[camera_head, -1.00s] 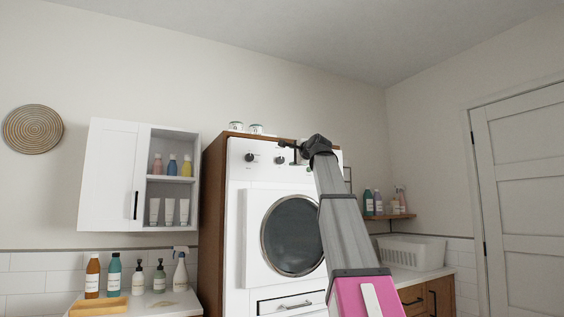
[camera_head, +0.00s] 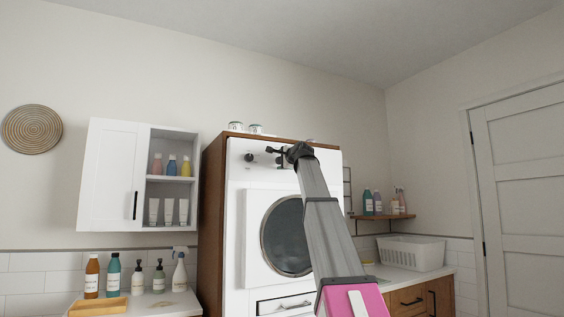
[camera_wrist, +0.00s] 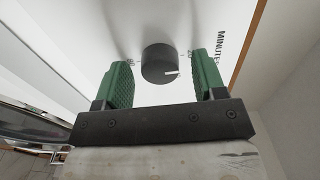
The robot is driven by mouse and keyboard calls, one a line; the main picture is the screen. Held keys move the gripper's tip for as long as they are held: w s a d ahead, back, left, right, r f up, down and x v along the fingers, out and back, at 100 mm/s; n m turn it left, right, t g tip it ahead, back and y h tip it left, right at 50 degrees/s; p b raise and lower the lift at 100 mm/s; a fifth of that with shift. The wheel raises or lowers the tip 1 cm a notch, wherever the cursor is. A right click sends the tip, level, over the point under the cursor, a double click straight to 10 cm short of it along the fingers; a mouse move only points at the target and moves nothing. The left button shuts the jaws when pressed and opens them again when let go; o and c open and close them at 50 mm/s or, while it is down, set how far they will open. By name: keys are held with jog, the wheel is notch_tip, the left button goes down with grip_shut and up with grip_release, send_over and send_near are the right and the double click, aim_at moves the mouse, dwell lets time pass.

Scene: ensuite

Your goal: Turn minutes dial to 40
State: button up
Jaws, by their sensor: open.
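The minutes dial (camera_wrist: 159,63) is a round black knob with a white pointer mark on a white panel. In the wrist view the word "MINUTES" and a "20" show at its right, and another number, partly hidden, at its left. The pointer mark faces right and slightly toward my gripper. My gripper (camera_wrist: 160,80) has green padded fingers, one on each side of the dial, open, with gaps to the knob. In the head view my gripper (camera_head: 276,151) is at the top panel of the white washer-dryer (camera_head: 234,220); the minutes dial is hard to make out there.
Another black knob (camera_head: 249,158) sits left of my gripper on the same panel. The round door (camera_head: 285,236) is below it. A wooden surround (camera_head: 212,215) frames the machine, with jars (camera_head: 255,129) on top. A wall cabinet (camera_head: 110,178) is at the left.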

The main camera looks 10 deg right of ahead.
jog(key=c, duration=0.9)
jog(key=m, duration=1.1)
jog(key=shift+m, duration=0.3)
jog(key=o, duration=0.9)
